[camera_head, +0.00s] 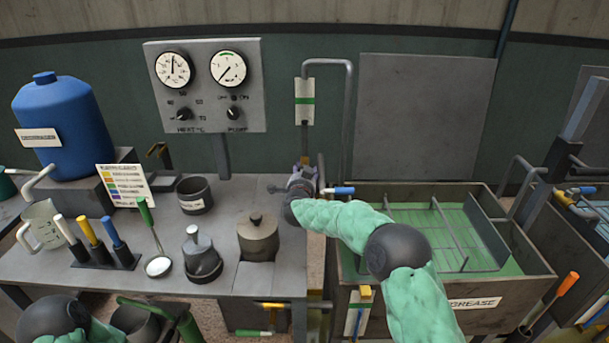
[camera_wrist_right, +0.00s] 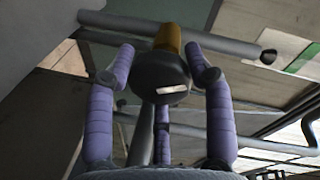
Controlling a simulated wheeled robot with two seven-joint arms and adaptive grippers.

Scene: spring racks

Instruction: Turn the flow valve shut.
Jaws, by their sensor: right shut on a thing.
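My right gripper (camera_head: 302,178) is at the foot of the upright pipe, at the back right edge of the bench. Its purple fingers also show in the right wrist view (camera_wrist_right: 165,80), closed around a dark round valve knob (camera_wrist_right: 160,82) with an amber piece (camera_wrist_right: 168,38) behind it. I take this knob for the flow valve, but no label on it can be read. In the head view the gripper mostly hides it. A blue-handled lever (camera_head: 341,190) sticks out just right of the gripper. My left gripper is outside the head view.
A gauge panel (camera_head: 204,124) with two dials and knobs stands behind the bench (camera_head: 115,265). A lidded pot (camera_head: 258,238) and a plunger-topped pot (camera_head: 201,260) stand left of the gripper. A green-floored basin (camera_head: 500,287) is on the right, under my right arm.

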